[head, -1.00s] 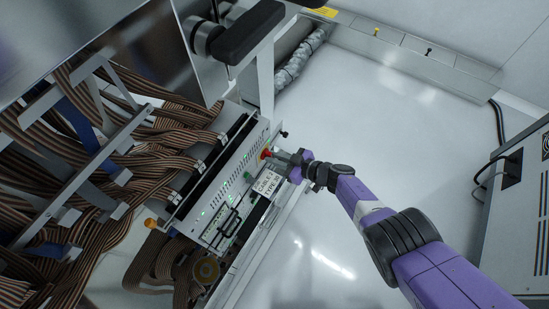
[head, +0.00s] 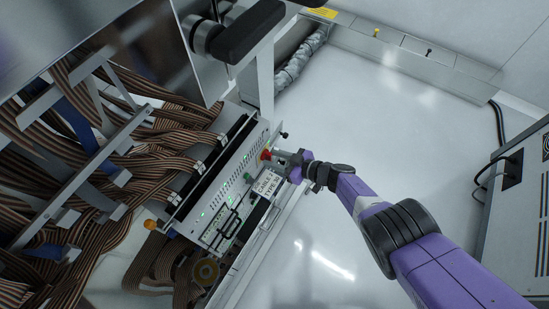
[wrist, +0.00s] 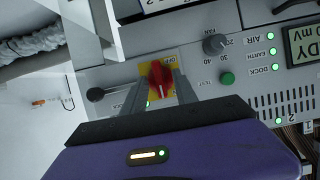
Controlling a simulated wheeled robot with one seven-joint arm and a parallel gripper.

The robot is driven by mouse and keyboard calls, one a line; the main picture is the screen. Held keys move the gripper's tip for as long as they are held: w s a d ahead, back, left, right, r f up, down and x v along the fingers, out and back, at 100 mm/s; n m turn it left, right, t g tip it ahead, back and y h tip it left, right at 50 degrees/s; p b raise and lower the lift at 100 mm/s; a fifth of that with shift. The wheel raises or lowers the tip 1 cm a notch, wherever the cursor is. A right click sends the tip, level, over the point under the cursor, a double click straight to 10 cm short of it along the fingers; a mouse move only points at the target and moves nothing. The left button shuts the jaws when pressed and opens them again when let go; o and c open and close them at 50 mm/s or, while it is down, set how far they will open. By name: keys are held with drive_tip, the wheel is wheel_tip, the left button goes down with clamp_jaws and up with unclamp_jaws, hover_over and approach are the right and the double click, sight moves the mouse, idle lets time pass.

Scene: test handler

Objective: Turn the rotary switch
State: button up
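The rotary switch is a red knob (wrist: 161,79) on a yellow plate (wrist: 144,71) with "OFF" printed above it, on the grey panel. In the wrist view its white pointer line points down towards my gripper. It also shows as a red knob (head: 266,154) in the head view. My gripper (wrist: 162,82) is in front of the panel with one finger on each side of the knob. The fingers look apart, and I cannot tell whether they touch the knob. In the head view my gripper (head: 279,155) reaches the switch from the right.
In the wrist view a dark fan knob (wrist: 215,44) and a green button (wrist: 227,78) are right of the switch. A black ball-ended lever (wrist: 97,94) is left. In the head view ribbon cables (head: 80,180) crowd the left. The floor (head: 380,120) is open on the right.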

drive_tip(key=p+v, duration=0.5)
drive_tip(key=v, duration=0.2)
drive_tip(key=shift+s+d+p, duration=0.2)
drive_tip(key=shift+d+p, duration=0.1)
idle(0.6)
